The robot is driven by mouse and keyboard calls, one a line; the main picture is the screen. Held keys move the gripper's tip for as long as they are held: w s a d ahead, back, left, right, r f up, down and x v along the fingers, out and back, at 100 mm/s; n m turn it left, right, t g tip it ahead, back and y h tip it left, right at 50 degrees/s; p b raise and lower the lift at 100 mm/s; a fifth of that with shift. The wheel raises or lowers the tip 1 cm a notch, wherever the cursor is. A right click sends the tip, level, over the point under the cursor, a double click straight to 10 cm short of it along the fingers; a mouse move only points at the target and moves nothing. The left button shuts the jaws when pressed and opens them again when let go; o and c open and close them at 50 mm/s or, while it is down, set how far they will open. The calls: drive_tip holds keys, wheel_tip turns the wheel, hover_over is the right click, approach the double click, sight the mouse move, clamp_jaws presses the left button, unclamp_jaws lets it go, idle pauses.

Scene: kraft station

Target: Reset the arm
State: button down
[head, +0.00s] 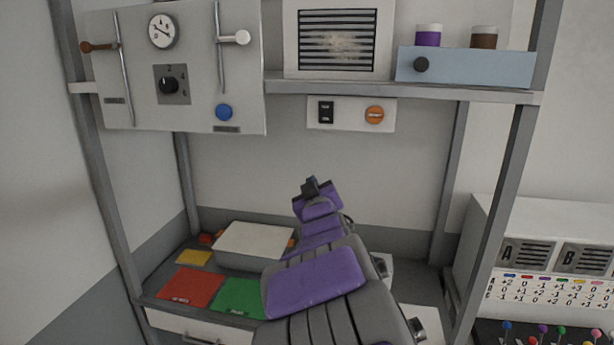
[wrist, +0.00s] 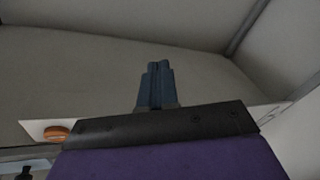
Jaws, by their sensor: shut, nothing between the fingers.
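My gripper (head: 312,184) is at the end of my purple and grey arm, which reaches out over the workbench in the head view. In the wrist view its dark blue fingers (wrist: 157,85) are together, with nothing between them. The gripper is in free space in front of the station's back wall, below the shelf. It touches nothing that I can see. My arm hides part of the bench.
A shelf (head: 450,92) runs above, with a control panel (head: 190,95), a grille box (head: 335,75) and a blue box (head: 470,66). An orange button (head: 374,114) is under it. A white box (head: 254,243) and red (head: 190,288) and green mats (head: 238,297) lie on the bench.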

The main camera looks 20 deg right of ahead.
drive_tip(key=s+a+f+m+g+y+b, duration=0.1)
drive_tip(key=s+a+f+g+b, duration=0.15)
drive_tip(key=s+f+g, duration=0.5)
drive_tip(key=s+a+f+m+g+y+b, duration=0.1)
drive_tip(key=s+a+f+m+g+y, duration=0.2)
drive_tip(key=s+f, duration=0.85)
drive_tip(key=s+a+f+g+b, duration=0.1)
drive_tip(key=s+a+f+g, duration=0.2)
drive_tip(key=s, duration=0.5)
drive_tip(key=s+a+f+n+g+y, duration=0.1)
drive_tip(key=s+a+f+g, duration=0.2)
drive_tip(key=s, duration=0.6)
drive_tip(key=s+a+f+n+g+b, duration=0.1)
drive_tip(key=s+a+f+g, duration=0.2)
drive_tip(key=s, duration=0.6)
drive_tip(key=shift+s+a+f+y+b, duration=0.2)
drive_tip(key=shift+a+f+y+b, duration=0.2)
drive_tip(key=shift+a+f, duration=0.6)
